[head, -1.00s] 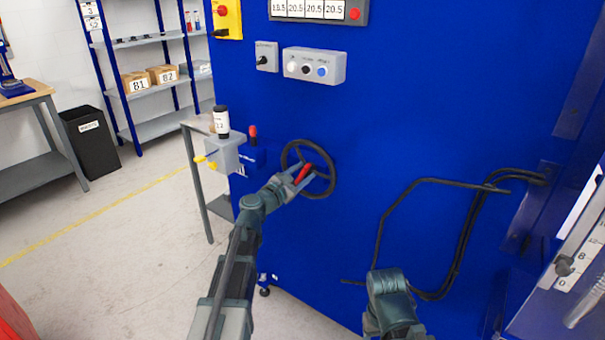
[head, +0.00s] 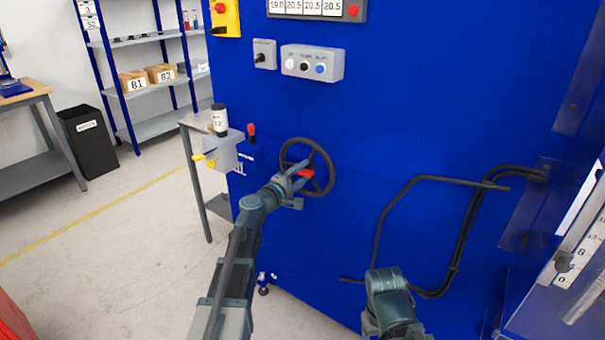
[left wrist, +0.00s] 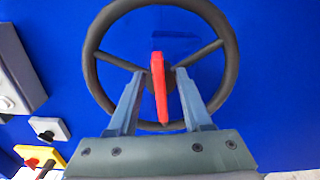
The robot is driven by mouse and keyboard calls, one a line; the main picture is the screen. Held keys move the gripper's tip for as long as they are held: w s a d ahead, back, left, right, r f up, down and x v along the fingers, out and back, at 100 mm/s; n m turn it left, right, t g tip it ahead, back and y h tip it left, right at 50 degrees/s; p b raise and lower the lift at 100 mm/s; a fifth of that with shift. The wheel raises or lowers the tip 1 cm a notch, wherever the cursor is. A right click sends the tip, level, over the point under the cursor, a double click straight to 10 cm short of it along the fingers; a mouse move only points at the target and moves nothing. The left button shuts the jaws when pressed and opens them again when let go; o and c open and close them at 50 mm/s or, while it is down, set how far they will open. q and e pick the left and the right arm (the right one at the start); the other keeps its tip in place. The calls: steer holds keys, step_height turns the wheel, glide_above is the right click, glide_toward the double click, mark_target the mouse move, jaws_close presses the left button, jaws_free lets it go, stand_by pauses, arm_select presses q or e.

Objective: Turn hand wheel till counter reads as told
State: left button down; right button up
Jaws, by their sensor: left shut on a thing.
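The black hand wheel (head: 332,168) is upright on the blue machine front and fills much of the left wrist view (left wrist: 91,62). A red handle (head: 306,173) is on it and also shows in the left wrist view (left wrist: 160,88). My left gripper (head: 301,171) is shut on the red handle, with one finger on each side of it in the left wrist view (left wrist: 160,75). The counter strip (head: 305,7) at the top edge seems to read 19.0, 20.5, 20.5, 20.5. My right gripper is not visible; only part of that arm shows at the bottom.
A grey button box (head: 313,64) and a switch box (head: 264,54) are above the wheel. A grey box (head: 222,152) with yellow-tipped parts is left of it. Black cables (head: 462,225) run to the right. Blue panel between wheel and cables is bare.

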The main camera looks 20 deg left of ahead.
arm_select(q)
steer(key=m, duration=0.4)
steer(key=shift+f+m, duration=0.25)
steer(key=shift+m, duration=0.05)
steer(key=m, duration=0.4)
steer(key=shift+f+m+b, duration=0.15)
steer(key=shift+m+b, duration=0.15)
steer(key=m, duration=0.4)
steer(key=shift+a+f+m, duration=0.1)
steer(key=shift+a+m, duration=0.05)
steer(key=shift+m, duration=0.15)
steer(key=m, duration=0.4)
steer(key=shift+a+m, duration=0.15)
steer(key=shift+m, duration=0.25)
steer(key=shift+c, duration=1.7)
jaws_free()
steer(key=shift+w, duration=0.1)
steer(key=v, duration=1.4)
